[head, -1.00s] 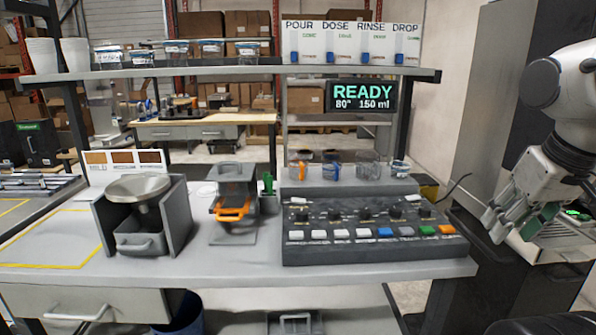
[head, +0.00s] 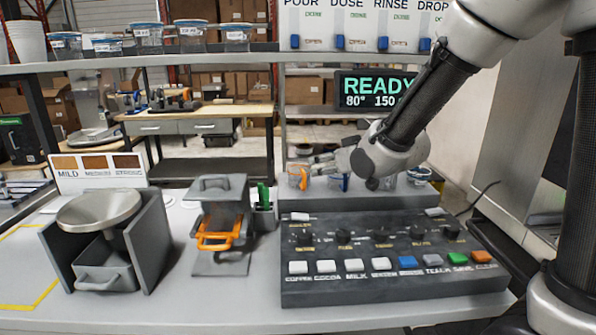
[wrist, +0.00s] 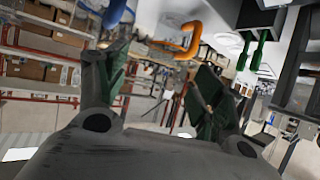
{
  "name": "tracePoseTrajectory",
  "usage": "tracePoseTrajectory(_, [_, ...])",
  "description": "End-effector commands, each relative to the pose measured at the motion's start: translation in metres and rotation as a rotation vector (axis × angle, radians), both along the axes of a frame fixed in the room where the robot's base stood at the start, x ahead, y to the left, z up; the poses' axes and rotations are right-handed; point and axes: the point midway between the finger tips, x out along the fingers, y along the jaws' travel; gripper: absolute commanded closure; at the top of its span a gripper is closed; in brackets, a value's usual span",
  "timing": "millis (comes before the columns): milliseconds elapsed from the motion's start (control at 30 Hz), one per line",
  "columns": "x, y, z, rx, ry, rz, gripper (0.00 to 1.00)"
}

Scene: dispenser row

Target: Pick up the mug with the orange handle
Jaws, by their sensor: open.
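The mug with the orange handle (head: 298,176) is a small clear mug at the left end of the raised ledge behind the button panel. My gripper (head: 322,164) reaches in from the right with its fingers pointing at this mug; they look just right of it, but I cannot tell if they touch it. In the wrist view the fingers (wrist: 160,68) are spread with nothing held between them. An orange loop (wrist: 180,42), seemingly the mug's handle, shows beyond them near the top. The mug's body is hard to make out there.
A mug with a blue handle (head: 339,182) stands right of the orange one, partly behind my gripper. Another mug (head: 419,177) stands at the ledge's right end. The button panel (head: 385,270) is in front. A press with an orange handle (head: 217,236) and green items (head: 263,195) stand left.

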Motion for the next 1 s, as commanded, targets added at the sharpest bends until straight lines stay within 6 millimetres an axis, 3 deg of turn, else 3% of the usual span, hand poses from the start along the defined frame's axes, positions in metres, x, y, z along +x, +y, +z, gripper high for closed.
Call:
tracePoseTrajectory(133, [0.005, 0.022, -0.005, 0.028, -0.036, 0.037, 0.32])
tracePoseTrajectory(700, [0.064, 0.058, -0.031, 0.031, -0.043, 0.040, 0.32])
tracePoseTrajectory(967, [0.068, 0.060, -0.032, 0.032, -0.044, 0.039, 0.32])
tracePoseTrajectory(1000, [0.068, 0.060, -0.032, 0.032, -0.044, 0.039, 0.36])
